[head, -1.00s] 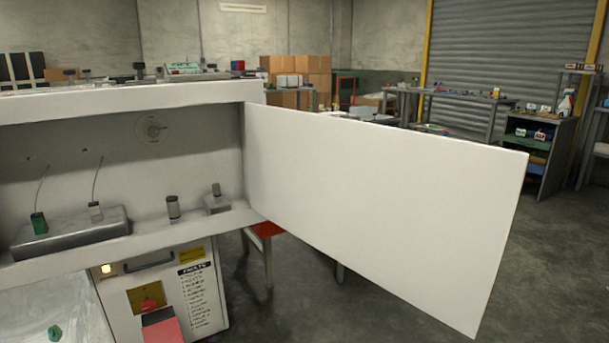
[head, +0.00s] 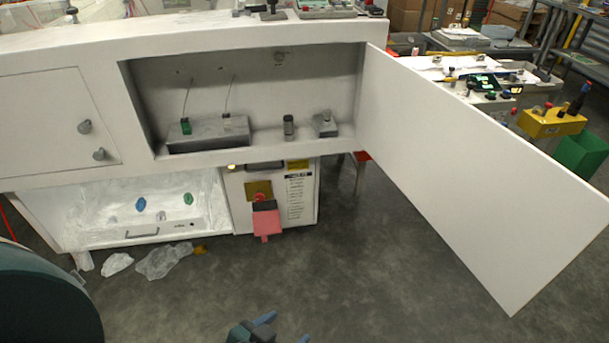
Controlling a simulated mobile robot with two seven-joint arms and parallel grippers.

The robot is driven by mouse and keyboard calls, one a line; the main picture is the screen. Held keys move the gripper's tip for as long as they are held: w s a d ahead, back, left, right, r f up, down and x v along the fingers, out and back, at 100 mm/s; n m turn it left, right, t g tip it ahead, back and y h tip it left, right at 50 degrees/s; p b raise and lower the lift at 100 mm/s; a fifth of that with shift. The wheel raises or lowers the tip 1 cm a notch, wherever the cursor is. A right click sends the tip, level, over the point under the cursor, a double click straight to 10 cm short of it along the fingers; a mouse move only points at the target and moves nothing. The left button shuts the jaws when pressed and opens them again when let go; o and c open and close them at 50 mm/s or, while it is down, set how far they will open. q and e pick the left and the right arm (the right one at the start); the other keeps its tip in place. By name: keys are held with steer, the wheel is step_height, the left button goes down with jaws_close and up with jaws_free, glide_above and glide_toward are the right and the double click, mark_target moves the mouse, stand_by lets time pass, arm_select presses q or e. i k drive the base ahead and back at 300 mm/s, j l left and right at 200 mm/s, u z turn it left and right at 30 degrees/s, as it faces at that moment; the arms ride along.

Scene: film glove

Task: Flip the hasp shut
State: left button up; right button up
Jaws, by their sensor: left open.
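Below the open cabinet, a white panel (head: 308,196) carries a yellow plate (head: 258,187) with a red knob (head: 260,198) and a pink-red flap (head: 266,222) hanging at its front. I cannot make out for certain which part is the hasp; the flap hangs down from the plate area. My left gripper (head: 286,328) shows at the bottom edge, with blue fingers, open and empty. It is over the floor, well short of the panel, and partly cut off by the frame. My right gripper is not in view.
A large white door (head: 480,180) stands swung open on the right and juts toward me. The cabinet recess (head: 255,90) holds a grey block and small fittings. Clear plastic (head: 163,260) lies on the floor at left. The floor before the panel is clear.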

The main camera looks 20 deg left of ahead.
mark_target(268, 222)
steer(key=k+l+u, duration=0.45)
steer(key=k+u, duration=0.2)
steer(key=k+l+u, duration=0.1)
steer(key=k+u, duration=0.25)
steer(key=z, duration=0.55)
steer(key=i+j+z, duration=0.1)
steer(key=j+z, duration=0.25)
steer(key=i+j+z, duration=0.1)
steer(key=z, duration=0.25)
steer(key=j+z, duration=0.75)
steer(key=j, duration=1.05)
steer(key=k+j+z, duration=0.15)
steer(key=j, duration=0.6)
steer(key=k+j, duration=0.1)
steer(key=j, duration=0.75)
steer(key=k+j, duration=0.15)
steer(key=j, duration=0.3)
steer(key=k+j+z, duration=0.1)
steer(key=j, duration=0.35)
